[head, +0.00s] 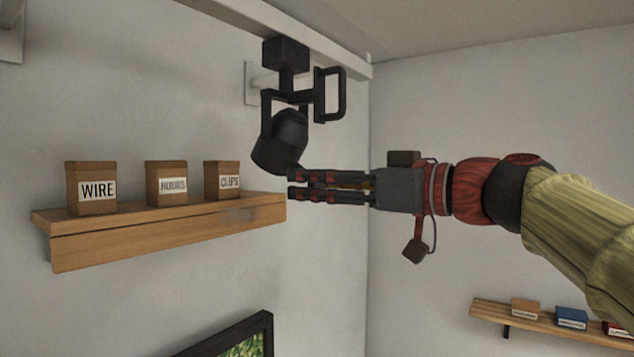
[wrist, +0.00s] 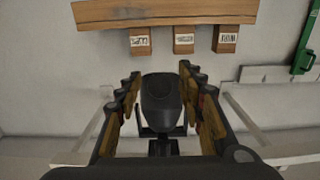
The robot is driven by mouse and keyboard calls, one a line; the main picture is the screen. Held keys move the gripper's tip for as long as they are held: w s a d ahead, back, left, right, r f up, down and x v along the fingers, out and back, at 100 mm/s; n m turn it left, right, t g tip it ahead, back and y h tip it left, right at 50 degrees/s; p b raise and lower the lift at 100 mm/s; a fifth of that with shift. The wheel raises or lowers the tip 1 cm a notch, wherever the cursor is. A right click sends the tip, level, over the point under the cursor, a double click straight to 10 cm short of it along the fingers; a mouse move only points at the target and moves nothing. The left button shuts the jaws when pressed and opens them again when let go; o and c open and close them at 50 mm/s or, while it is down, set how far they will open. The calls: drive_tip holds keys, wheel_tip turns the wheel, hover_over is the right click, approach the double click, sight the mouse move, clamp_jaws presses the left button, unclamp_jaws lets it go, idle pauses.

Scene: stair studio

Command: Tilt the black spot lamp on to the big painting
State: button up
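The black spot lamp (head: 280,142) hangs from a white beam, its head tilted down, with a black loop handle (head: 330,93) at its right. In the wrist view the lamp (wrist: 161,98) shows between my fingers. My gripper (head: 291,186) points left, its fingertips at the lower edge of the lamp head. In the wrist view my gripper (wrist: 160,73) is open, one finger on each side of the lamp; I cannot tell whether they touch it. A black-framed painting (head: 262,330) shows only its top right corner at the bottom of the head view.
A wooden shelf (head: 160,238) on the left wall carries boxes labelled WIRE (head: 92,188), HOOKS (head: 166,183) and CLIPS (head: 222,180). The white beam (head: 330,60) runs above. Another shelf (head: 490,315) is at lower right. A green object (wrist: 305,50) shows in the wrist view.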

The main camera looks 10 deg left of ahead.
drive_tip(key=shift+c, duration=1)
drive_tip(key=c, duration=0.7)
clamp_jaws()
